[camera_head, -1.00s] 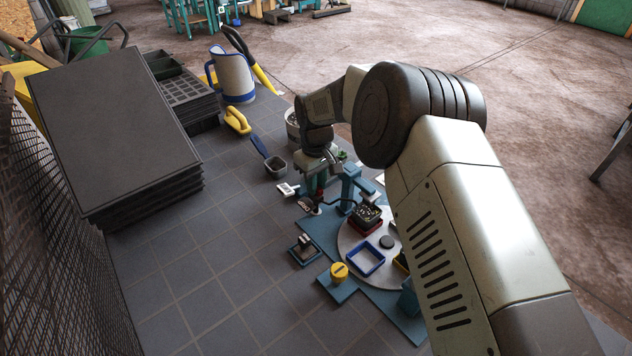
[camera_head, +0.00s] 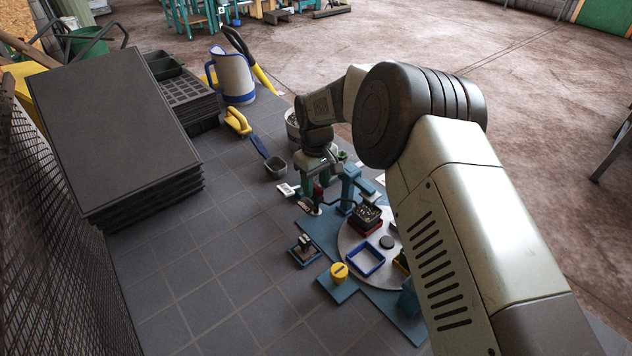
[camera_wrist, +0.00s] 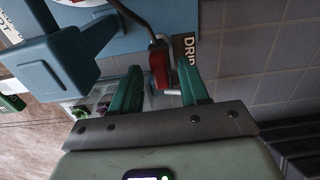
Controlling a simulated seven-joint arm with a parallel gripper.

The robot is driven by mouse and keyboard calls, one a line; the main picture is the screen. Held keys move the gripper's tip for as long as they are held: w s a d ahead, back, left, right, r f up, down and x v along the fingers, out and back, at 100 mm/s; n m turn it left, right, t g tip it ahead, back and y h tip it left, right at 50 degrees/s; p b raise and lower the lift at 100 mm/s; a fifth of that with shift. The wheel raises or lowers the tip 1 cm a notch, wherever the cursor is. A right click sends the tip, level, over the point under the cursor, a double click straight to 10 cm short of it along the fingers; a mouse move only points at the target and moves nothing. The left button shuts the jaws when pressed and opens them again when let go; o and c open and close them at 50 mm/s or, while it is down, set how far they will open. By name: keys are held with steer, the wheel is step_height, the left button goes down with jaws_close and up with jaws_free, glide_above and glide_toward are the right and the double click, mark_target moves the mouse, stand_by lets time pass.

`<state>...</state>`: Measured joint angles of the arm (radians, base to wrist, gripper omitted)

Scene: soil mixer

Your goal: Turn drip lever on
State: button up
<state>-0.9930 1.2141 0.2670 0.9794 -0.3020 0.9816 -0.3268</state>
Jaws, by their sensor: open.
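My gripper (camera_wrist: 161,75) has two green fingers spread apart, one on each side of the red lever. The lever's end lies between the fingertips, and the gap looks wider than the lever. I cannot tell whether either finger touches it.
A blue post (camera_head: 350,185) stands right of the lever, and its blue body (camera_wrist: 55,60) fills the left of the wrist view. The round turntable (camera_head: 350,238) holds trays. A yellow knob (camera_head: 339,272) is in front. Stacked black trays (camera_head: 115,130) stand left.

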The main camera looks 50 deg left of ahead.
mark_target(316, 186)
step_height(316, 186, up, 11)
stand_by(0.4)
steer(key=shift+f, duration=0.1)
stand_by(0.3)
steer(key=w+d+r+m+t, duration=0.1)
steer(key=w+d+r+m, duration=0.1)
steer(key=w+d+r, duration=0.35)
steer(key=w+d+r+m, duration=0.1)
steer(key=w+d+r, duration=0.2)
steer(key=d+r, duration=0.55)
steer(key=w+d+r+m+t, duration=0.1)
steer(key=d+r+m, duration=0.1)
steer(key=d+r, duration=0.4)
steer(key=w+d+r+m+t, duration=0.1)
steer(key=d+r+m, duration=0.15)
steer(key=d, duration=0.55)
steer(key=s+d+r+m+t, duration=0.1)
steer(key=s+d+r+m, duration=0.25)
steer(key=d, duration=0.55)
steer(key=s+d+r+m, duration=0.2)
steer(key=s+d, duration=0.2)
steer(key=d, duration=0.6)
steer(key=s+d+f+m+t, duration=0.1)
steer(key=s+d+f+m, duration=0.2)
steer(key=s+d, duration=0.7)
steer(key=shift+s+f+m+t, duration=0.2)
steer(key=shift+s+m+t, duration=0.1)
steer(key=shift+s+m, duration=0.5)
